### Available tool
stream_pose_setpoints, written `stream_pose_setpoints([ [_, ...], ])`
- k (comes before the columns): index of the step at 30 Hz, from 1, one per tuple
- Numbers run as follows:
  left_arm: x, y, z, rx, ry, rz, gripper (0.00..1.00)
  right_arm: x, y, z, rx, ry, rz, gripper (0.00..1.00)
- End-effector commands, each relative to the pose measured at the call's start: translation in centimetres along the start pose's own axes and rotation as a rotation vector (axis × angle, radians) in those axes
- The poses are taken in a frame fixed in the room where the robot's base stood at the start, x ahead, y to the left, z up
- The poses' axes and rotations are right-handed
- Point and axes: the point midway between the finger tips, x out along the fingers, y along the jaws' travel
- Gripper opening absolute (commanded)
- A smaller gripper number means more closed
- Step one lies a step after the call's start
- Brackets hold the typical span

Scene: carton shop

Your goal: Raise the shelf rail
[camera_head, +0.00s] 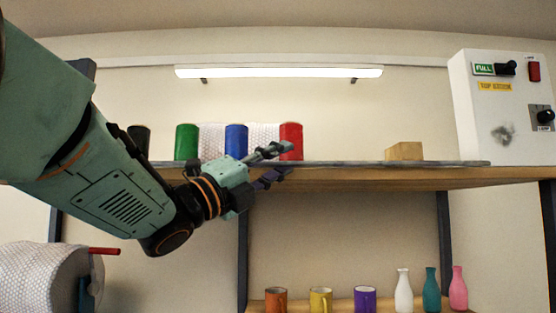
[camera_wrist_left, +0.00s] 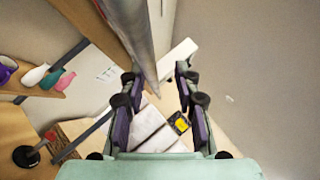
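The shelf rail (camera_head: 350,163) is a long thin grey bar along the front edge of the upper wooden shelf. It looks level. My left gripper (camera_head: 282,163) reaches in from the left, with one finger above and one below the rail's line. In the left wrist view the rail (camera_wrist_left: 139,38) runs down from the top between the open fingers of my left gripper (camera_wrist_left: 158,82), nearer the left finger. A gap shows on the right side; contact on the left cannot be told. My right gripper is in neither view.
Green (camera_head: 187,142), blue (camera_head: 236,140) and red (camera_head: 291,141) cans and a wooden block (camera_head: 405,151) stand on the upper shelf. A white control box (camera_head: 505,110) is at right. Mugs and bottles (camera_head: 403,290) stand below; a bubble-wrap roll (camera_head: 40,280) is lower left.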

Motion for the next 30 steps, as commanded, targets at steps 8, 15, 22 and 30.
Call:
stream_pose_setpoints([
  [8, -0.05, 0.05, -0.01, 0.0, 0.0, 0.0, 0.11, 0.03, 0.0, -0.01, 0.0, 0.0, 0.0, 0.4],
  [15, -0.06, 0.13, -0.08, -0.001, 0.001, 0.002, 0.0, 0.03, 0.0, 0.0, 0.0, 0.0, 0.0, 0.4],
  [22, -0.06, 0.13, -0.1, -0.001, 0.002, 0.003, 0.0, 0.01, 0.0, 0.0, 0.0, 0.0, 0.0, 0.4],
  [30, 0.03, -0.07, 0.01, -0.023, 0.002, 0.025, 0.0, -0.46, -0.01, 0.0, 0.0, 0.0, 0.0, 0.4],
])
